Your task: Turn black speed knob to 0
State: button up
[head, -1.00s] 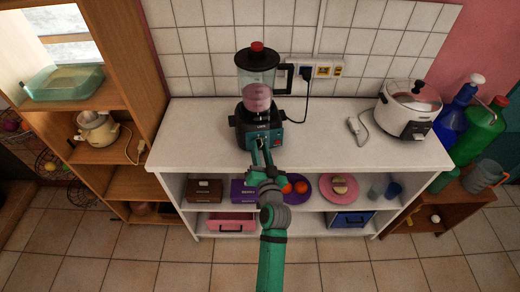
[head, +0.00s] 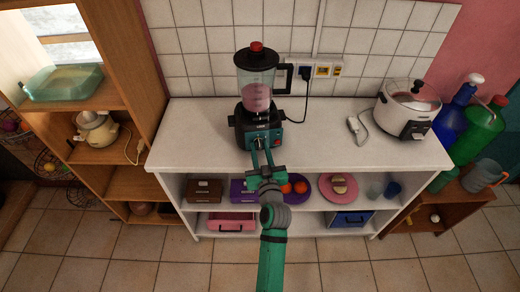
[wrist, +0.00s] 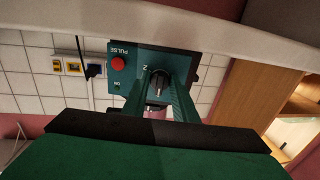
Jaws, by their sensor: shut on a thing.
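A blender (head: 258,125) with a dark base, a clear jar of pink liquid and a red-topped lid stands upright on the white counter. Its black speed knob (wrist: 160,84) is on the teal front panel, between my fingers in the wrist view. My gripper (head: 260,148) reaches the front of the blender base and is shut on the knob. In the wrist view, my gripper (wrist: 172,95) partly covers the panel. A red PULSE button (wrist: 118,63) shows beside it. The knob's setting marks are mostly hidden, so I cannot read its position.
The blender's cord runs to a wall socket (head: 322,70). A rice cooker (head: 408,105) stands at the right of the white counter (head: 330,150). Plates and boxes, including a pink box (head: 230,222), sit on the shelves below. The counter's middle is clear.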

jog(key=o, duration=1)
jog(key=shift+o, duration=0.2)
jog(key=s+d, duration=0.2)
jog(key=s, duration=0.8)
jog(key=shift+s, duration=0.35)
